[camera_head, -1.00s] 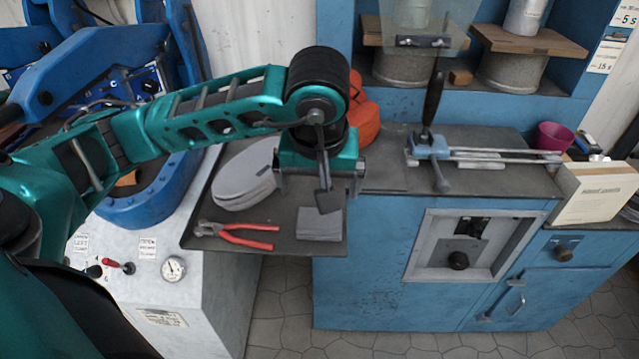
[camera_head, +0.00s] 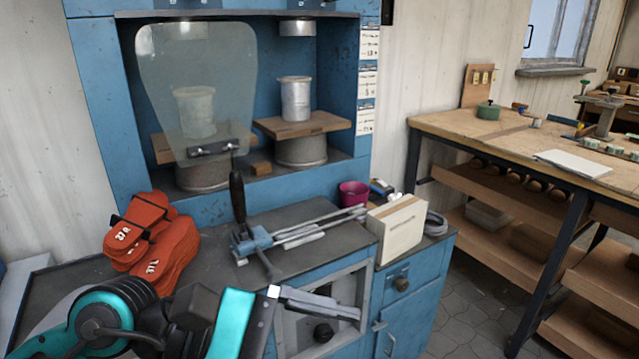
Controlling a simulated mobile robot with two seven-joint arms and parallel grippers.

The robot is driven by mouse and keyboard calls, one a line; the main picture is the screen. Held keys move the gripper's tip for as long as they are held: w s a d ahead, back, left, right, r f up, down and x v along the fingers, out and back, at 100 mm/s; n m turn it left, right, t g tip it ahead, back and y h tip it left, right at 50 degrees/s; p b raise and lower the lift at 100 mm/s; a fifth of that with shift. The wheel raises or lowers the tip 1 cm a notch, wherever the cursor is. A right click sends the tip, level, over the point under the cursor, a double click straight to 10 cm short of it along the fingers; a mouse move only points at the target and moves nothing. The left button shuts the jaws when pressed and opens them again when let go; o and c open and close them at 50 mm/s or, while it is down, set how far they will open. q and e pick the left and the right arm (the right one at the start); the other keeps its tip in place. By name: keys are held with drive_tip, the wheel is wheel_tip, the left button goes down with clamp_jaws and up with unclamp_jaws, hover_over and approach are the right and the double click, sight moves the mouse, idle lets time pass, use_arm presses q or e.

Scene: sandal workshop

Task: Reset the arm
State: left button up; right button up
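My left arm (camera_head: 110,315) is teal and black and comes in low at the left of the head view. Its gripper (camera_head: 318,303) points right, in front of the blue press cabinet. One pale grey finger shows clearly; the other cannot be made out, so the opening is unclear. I see nothing held on the visible finger. My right gripper is not in view.
Red sandal lasts (camera_head: 150,240) sit on the dark worktop behind my arm. A lever tool (camera_head: 255,240), a magenta cup (camera_head: 353,194) and a cream box (camera_head: 397,228) stand farther right. A wooden workbench (camera_head: 480,137) is at the right; floor shows between.

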use_arm(q)
drive_tip(key=w+a+r+n+t+h, duration=0.25)
drive_tip(key=r+n+t, duration=0.35)
drive_tip(key=n, duration=0.3)
drive_tip(key=w+a+r+n+t+h, duration=0.1)
drive_tip(key=w+r+n+t+h, duration=0.35)
drive_tip(key=n, duration=0.45)
drive_tip(key=w+a+f+n+t+y, duration=0.35)
drive_tip(key=a+n+t+y, duration=0.2)
drive_tip(key=n+y, duration=0.55)
drive_tip(key=w+a+f+n+t+y, duration=0.2)
drive_tip(key=a+f+n+t+y, duration=0.4)
drive_tip(key=n, duration=0.9)
drive_tip(key=s+a+f+n+g+y, duration=0.2)
drive_tip(key=a+f+n+g+y, duration=0.15)
drive_tip(key=f+n, duration=0.2)
drive_tip(key=s+a+f+n+g+y, duration=0.25)
drive_tip(key=f+n+g, duration=0.2)
drive_tip(key=f, duration=0.25)
drive_tip(key=s+f+n+g+h, duration=0.2)
drive_tip(key=s+f+n+g, duration=0.3)
drive_tip(key=s+f+g, duration=0.65)
drive_tip(key=w+d+f+t+h, duration=0.1)
drive_tip(key=w+d+f+t, duration=0.2)
drive_tip(key=f+t, duration=0.6)
drive_tip(key=shift+w+d+f+m, duration=0.2)
drive_tip(key=shift+w+m, duration=0.2)
drive_tip(key=shift+w, duration=0.2)
